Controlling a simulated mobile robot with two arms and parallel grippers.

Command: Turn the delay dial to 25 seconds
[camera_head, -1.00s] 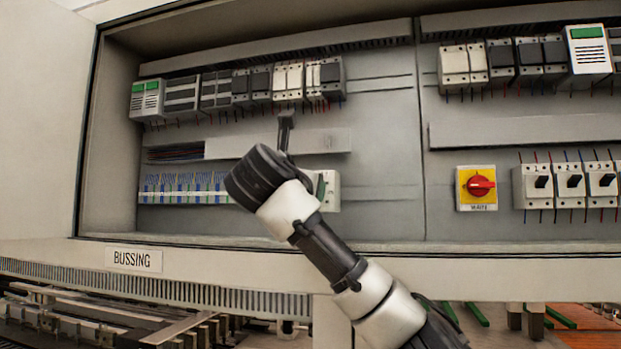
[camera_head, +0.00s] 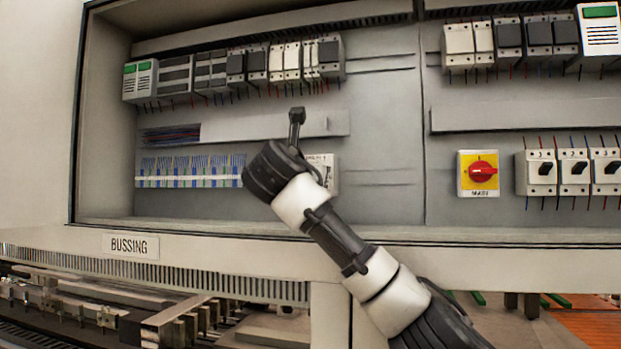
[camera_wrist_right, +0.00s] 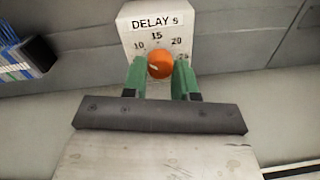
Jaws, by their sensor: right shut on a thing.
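The delay unit (camera_wrist_right: 138,35) is a white box labelled "DELAY s", with the marks 10, 15 and 20; a mark at the right is partly covered by a finger and looks like 25. Its orange dial (camera_wrist_right: 160,64) sits between the green fingers of my right gripper (camera_wrist_right: 160,72), which is shut on it. A pale mark shows on the dial's left side, but its exact reading is hard to tell. In the head view the box (camera_head: 327,165) is partly behind my right arm, and the dial and fingertips are hidden. My left gripper is not in view.
Blue-and-white terminal blocks (camera_head: 185,171) lie left of the delay unit. A red rotary switch on a yellow plate (camera_head: 478,173) and several breakers (camera_head: 573,172) are at the right. The cabinet's lower lip (camera_head: 240,231) runs below. Bare back panel (camera_head: 380,175) lies right of the unit.

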